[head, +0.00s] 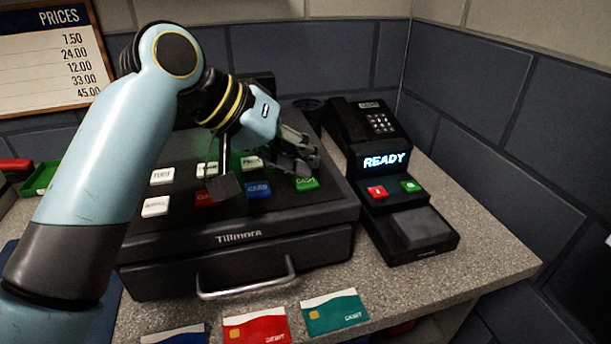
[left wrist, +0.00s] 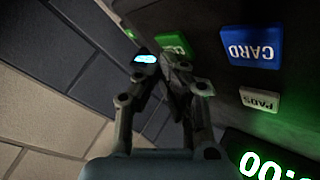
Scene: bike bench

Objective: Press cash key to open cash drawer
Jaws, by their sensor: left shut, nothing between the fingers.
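The black cash register (head: 330,215) carries several keys. The green cash key (head: 306,184) sits at the right end of the front row, beside the blue card key (head: 258,190). My left gripper (head: 312,160) is shut and empty, its fingertips just above and behind the cash key. In the left wrist view, the fingertips (left wrist: 160,62) partly cover the green key (left wrist: 171,42), with the card key (left wrist: 252,45) to its right. I cannot tell whether they touch. The cash drawer (head: 180,282), with its silver handle (head: 250,290), looks closed. My right gripper is out of view.
A card terminal (head: 405,215) reading READY stands right of the register. A red card (head: 255,326) and a teal card (head: 334,312) lie in front of the drawer. A price board (head: 50,60) is on the wall. Speckled counter (head: 480,255) is clear at the right.

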